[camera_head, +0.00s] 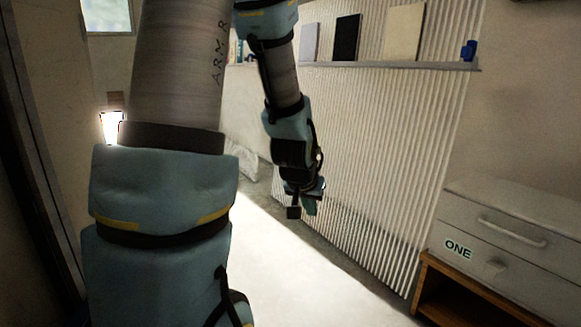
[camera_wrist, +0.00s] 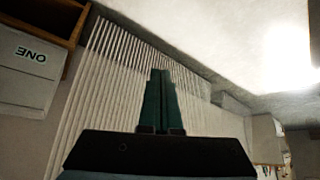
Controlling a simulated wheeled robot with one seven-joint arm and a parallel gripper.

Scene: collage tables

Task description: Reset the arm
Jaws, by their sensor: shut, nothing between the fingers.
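My arm fills the left half of the head view, a grey tube with blue-green padded joints. It bends over at the top and hangs down, with my gripper (camera_head: 305,205) at its lower end in front of a ribbed wall panel. In the wrist view my gripper (camera_wrist: 161,75) shows two dark green fingers pressed together. It is shut and empty. Nothing touches the fingers.
A white drawer unit (camera_head: 512,240) marked ONE stands at the right on a wooden frame (camera_head: 465,297). A shelf (camera_head: 390,66) with upright panels and a small blue object (camera_head: 468,50) runs along the ribbed wall (camera_head: 375,150). The bright floor (camera_head: 285,270) is clear.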

